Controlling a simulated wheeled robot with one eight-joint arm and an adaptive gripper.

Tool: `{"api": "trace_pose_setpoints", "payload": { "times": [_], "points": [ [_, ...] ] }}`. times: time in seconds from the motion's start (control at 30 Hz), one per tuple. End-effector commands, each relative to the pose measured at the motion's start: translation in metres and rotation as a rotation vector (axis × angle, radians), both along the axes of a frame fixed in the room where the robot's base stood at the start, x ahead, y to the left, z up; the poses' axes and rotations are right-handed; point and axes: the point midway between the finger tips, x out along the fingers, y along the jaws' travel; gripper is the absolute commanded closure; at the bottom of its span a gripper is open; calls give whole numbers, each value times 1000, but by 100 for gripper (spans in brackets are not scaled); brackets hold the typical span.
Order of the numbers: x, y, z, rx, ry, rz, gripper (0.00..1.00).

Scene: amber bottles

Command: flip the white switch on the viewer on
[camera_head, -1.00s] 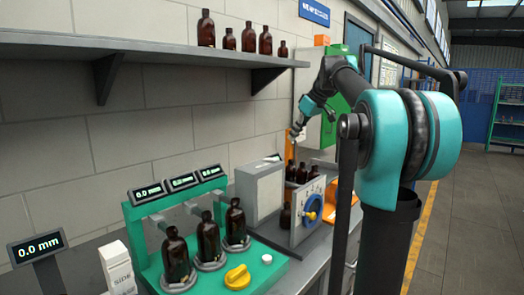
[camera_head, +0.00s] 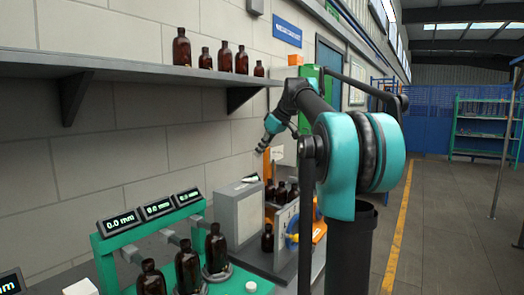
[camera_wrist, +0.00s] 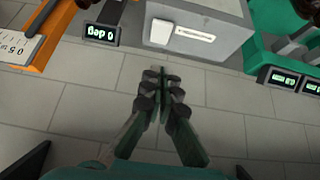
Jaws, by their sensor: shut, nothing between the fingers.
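A pale grey box (camera_head: 238,216), which looks like the viewer, stands on the bench against the wall. In the wrist view its grey face (camera_wrist: 220,12) carries a white block (camera_wrist: 160,32), which looks like the switch, and a bright white strip (camera_wrist: 195,31). Which way the switch is set I cannot tell. My gripper (camera_head: 260,152) is above the box in the head view. In the wrist view my gripper (camera_wrist: 160,75) is shut and empty, its tips pointing toward the white block with a gap in the picture between them.
A small display (camera_wrist: 100,33) reading 0 deg and an orange device (camera_wrist: 55,35) are beside the box. A green stand (camera_head: 140,237) with amber bottles (camera_head: 187,268) is left of it. More bottles stand right of the box and on the shelf (camera_head: 120,65) above.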

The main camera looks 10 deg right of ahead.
Motion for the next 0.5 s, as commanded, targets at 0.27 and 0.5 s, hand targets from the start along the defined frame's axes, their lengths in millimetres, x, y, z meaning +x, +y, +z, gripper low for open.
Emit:
{"api": "trace_pose_setpoints", "payload": {
  "times": [0.27, 0.5],
  "points": [
    [22, 24, -46, -1, 0, 2, 100],
    [21, 21, -79, -1, 1, 0, 100]
  ]
}}
